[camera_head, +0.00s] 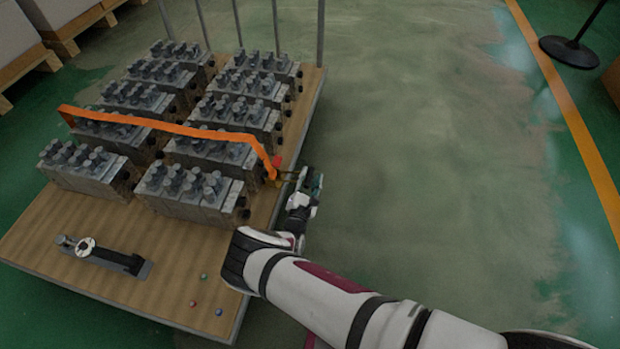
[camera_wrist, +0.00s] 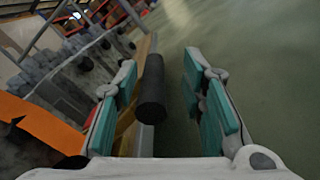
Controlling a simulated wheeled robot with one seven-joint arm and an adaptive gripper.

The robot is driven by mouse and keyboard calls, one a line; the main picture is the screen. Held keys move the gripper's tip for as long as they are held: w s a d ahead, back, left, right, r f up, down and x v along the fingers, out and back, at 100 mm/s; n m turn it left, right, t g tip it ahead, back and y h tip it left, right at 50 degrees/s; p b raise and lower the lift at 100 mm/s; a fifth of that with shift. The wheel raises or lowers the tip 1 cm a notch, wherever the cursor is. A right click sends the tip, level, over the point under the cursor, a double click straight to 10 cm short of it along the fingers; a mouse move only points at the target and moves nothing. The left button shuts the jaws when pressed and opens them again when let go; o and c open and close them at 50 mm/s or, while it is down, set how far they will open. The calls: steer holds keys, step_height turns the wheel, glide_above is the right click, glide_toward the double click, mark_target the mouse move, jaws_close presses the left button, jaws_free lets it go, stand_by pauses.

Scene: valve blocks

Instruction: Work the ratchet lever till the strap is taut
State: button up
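An orange strap (camera_head: 165,124) runs over the middle rows of valve blocks and down the right side to a ratchet (camera_head: 276,170) at the pallet's right edge. The strap also shows at the left of the wrist view (camera_wrist: 40,122). The lever's dark cylindrical grip (camera_wrist: 151,92) lies between my gripper's teal-padded fingers, closer to the left finger. My gripper (camera_head: 308,182) is beside the ratchet, just off the pallet edge. In the wrist view, my gripper (camera_wrist: 160,68) is open, with a clear gap on the right of the grip. The ratchet body is mostly hidden in the wrist view.
Several grey valve blocks (camera_head: 190,190) stand in two columns on the wooden pallet deck (camera_head: 50,232), with upright posts (camera_head: 277,28) at its far edge. A metal fixture (camera_head: 105,255) and small coloured balls (camera_head: 204,276) lie near the front.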

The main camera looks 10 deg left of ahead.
steer(key=s, duration=1.2)
steer(key=shift+a, duration=0.2)
